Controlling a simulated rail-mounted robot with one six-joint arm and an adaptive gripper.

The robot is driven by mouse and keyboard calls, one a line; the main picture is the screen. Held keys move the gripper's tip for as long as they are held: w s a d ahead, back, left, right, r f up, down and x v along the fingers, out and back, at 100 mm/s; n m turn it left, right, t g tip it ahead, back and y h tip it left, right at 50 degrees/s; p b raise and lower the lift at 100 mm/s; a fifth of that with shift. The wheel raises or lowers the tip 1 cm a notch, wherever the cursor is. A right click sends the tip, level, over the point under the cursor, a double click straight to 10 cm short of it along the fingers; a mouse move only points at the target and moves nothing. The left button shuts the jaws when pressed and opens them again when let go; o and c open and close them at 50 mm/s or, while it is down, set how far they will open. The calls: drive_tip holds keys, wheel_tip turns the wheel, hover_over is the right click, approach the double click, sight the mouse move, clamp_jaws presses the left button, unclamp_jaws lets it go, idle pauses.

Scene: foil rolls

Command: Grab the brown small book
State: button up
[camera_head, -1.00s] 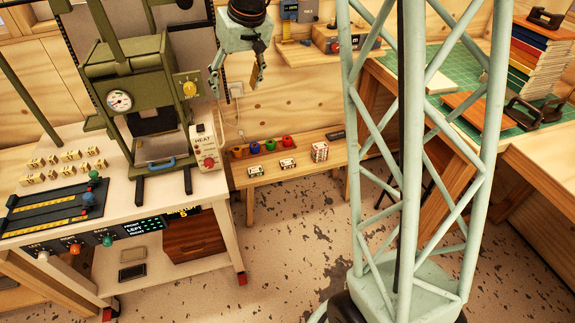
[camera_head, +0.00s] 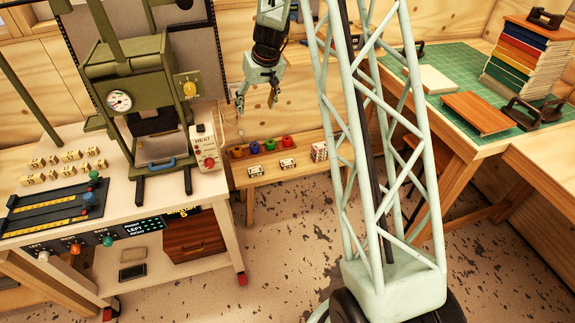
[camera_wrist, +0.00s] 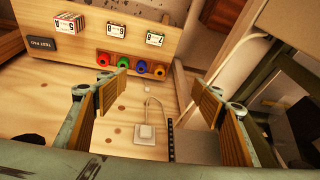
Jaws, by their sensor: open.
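A flat brown book (camera_head: 480,113) lies on the green cutting mat of the right-hand table in the head view. It lies in front of a tall stack of coloured books (camera_head: 528,62). My gripper (camera_head: 257,101) is far to the left of it, hanging above the low wooden bench by the wall. Its two fingers are spread and empty. In the wrist view my gripper (camera_wrist: 160,78) shows its wood-coloured finger pads apart, with nothing between them. The brown book is not in the wrist view.
The low bench (camera_head: 275,172) holds coloured rolls and small number blocks. A green press (camera_head: 130,90) stands on the white table at left. A pale flat book (camera_head: 437,80) lies on the green mat (camera_head: 465,65). Open floor lies between the tables.

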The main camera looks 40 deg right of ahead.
drive_tip(key=d+f, duration=0.5)
drive_tip(key=f, duration=0.5)
drive_tip(key=d+f+m+h, duration=0.1)
drive_tip(key=d+f, duration=0.5)
drive_tip(key=f, duration=0.5)
drive_tip(key=d+f, duration=0.6)
drive_tip(key=f, duration=0.5)
drive_tip(key=shift+w+m+g, duration=0.25)
drive_tip(key=shift+m+g, duration=0.05)
drive_tip(key=shift+g, duration=0.1)
drive_tip(key=shift+f, duration=0.1)
hover_over(288, 162)
drive_tip(key=s+a, duration=0.1)
drive_tip(key=s, duration=0.1)
drive_tip(key=shift+f, duration=4.05)
drive_tip(key=shift+f, duration=0.1)
drive_tip(key=shift+p+x, duration=0.3)
drive_tip(key=shift+x, duration=2.2)
drive_tip(key=shift+d, duration=0.1)
drive_tip(key=shift+c, duration=0.7)
